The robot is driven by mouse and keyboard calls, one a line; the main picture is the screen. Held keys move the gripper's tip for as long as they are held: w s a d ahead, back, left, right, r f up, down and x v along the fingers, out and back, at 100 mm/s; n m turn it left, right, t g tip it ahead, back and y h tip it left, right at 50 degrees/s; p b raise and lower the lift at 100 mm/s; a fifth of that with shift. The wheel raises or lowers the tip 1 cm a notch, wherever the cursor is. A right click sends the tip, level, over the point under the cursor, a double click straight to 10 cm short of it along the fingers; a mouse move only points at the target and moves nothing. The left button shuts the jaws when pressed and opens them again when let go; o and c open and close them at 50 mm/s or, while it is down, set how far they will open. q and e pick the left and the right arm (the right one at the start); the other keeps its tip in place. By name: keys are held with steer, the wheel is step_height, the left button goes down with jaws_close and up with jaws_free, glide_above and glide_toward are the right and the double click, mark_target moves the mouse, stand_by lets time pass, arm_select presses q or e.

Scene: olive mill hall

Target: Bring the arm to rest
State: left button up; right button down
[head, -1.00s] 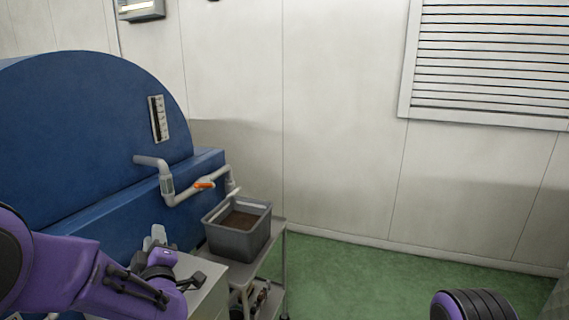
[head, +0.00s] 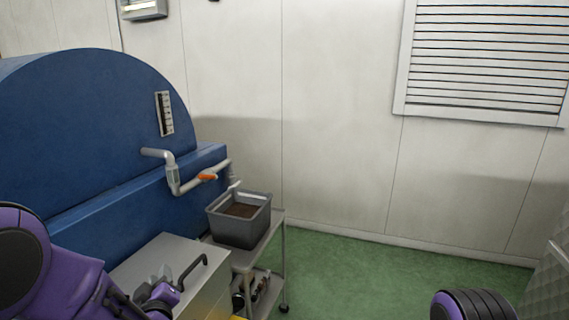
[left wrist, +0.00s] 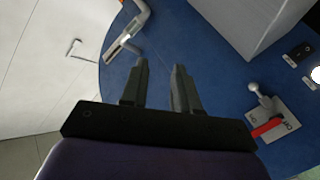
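My left arm comes in at the lower left of the head view. Its gripper (head: 160,281) is low in front of a metal cabinet, empty as far as I can see. In the left wrist view the two dark fingers of my left gripper (left wrist: 160,66) stand apart with a clear gap and nothing between them. Behind them is the blue machine (left wrist: 180,40). My right gripper is not in view.
The blue machine (head: 85,130) with a pipe and orange-handled valve (head: 208,178) fills the left. A grey bin (head: 240,230) of brown stuff stands on a trolley (head: 273,228). Green floor (head: 350,275) is clear.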

arm_select(q)
steer(key=s+f+m+g+h+b, duration=0.1)
steer(key=s+f+m+g+b, duration=0.15)
steer(key=s+f, duration=0.6)
steer(key=s+f+m+g+h+b, duration=0.1)
steer(key=s+f+g, duration=0.2)
steer(key=f, duration=1)
steer(key=s+f+g+b, duration=0.2)
steer(key=s+f+g, duration=0.1)
steer(key=s+f, duration=0.6)
steer(key=s+f+m+g+b, duration=0.1)
steer(key=s+f+g+b, duration=0.2)
steer(key=s+f, duration=0.7)
steer(key=s, duration=0.5)
steer(key=shift+a+g+h, duration=0.3)
steer(key=shift+a+g, duration=0.05)
steer(key=shift+a, duration=0.05)
steer(key=shift+f, duration=0.1)
